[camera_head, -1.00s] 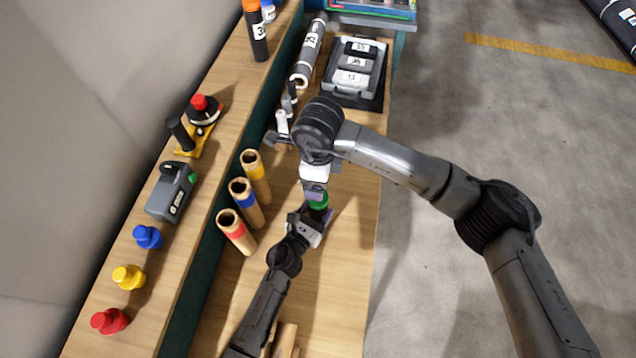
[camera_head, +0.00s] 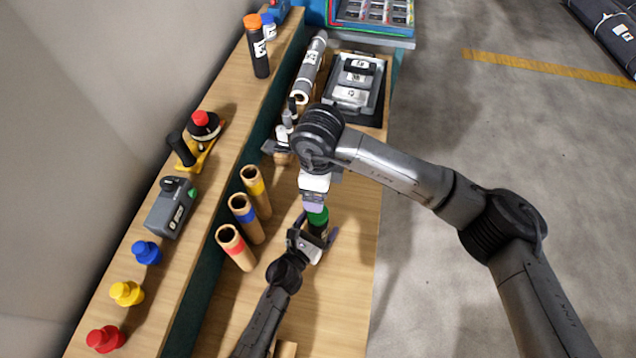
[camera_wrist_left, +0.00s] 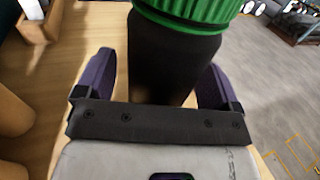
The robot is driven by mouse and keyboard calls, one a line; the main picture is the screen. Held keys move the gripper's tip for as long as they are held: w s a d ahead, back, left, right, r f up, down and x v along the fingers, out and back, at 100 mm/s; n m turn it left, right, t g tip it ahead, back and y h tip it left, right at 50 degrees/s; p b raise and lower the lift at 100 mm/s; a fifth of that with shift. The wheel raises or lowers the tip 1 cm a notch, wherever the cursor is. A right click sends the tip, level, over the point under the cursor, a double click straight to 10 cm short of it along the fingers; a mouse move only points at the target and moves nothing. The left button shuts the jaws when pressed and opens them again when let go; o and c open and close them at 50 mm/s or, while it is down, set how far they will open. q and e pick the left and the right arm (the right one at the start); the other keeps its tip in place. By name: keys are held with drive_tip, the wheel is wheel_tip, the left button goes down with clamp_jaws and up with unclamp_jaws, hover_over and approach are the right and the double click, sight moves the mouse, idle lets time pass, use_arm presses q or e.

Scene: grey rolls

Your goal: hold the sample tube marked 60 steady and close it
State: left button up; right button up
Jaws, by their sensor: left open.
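A sample tube with a dark body (camera_head: 318,230) and a green screw cap (camera_head: 317,215) stands upright over the bench. No number on it is readable. In the left wrist view the dark body (camera_wrist_left: 172,62) rises between the jaws, with the ribbed green cap (camera_wrist_left: 190,10) on top. My left gripper (camera_head: 317,229) is open around the body, with a gap on each side; it also shows in the left wrist view (camera_wrist_left: 160,85). My right gripper (camera_head: 314,206) points down from above, its fingertips at the cap. Whether they grip it is hidden.
Cardboard tubes with yellow (camera_head: 256,188), blue (camera_head: 243,212) and red (camera_head: 231,242) bands stand close on the left. A raised shelf (camera_head: 225,110) holds several bottles and devices. A grey tray (camera_head: 355,90) lies farther back. The bench's right edge is near; its front is mostly clear.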

use_arm(q)
drive_tip(key=v, duration=1.3)
drive_tip(key=shift+s+a+b, duration=0.2)
drive_tip(key=shift+s+b, duration=0.1)
drive_tip(key=shift+b, duration=0.1)
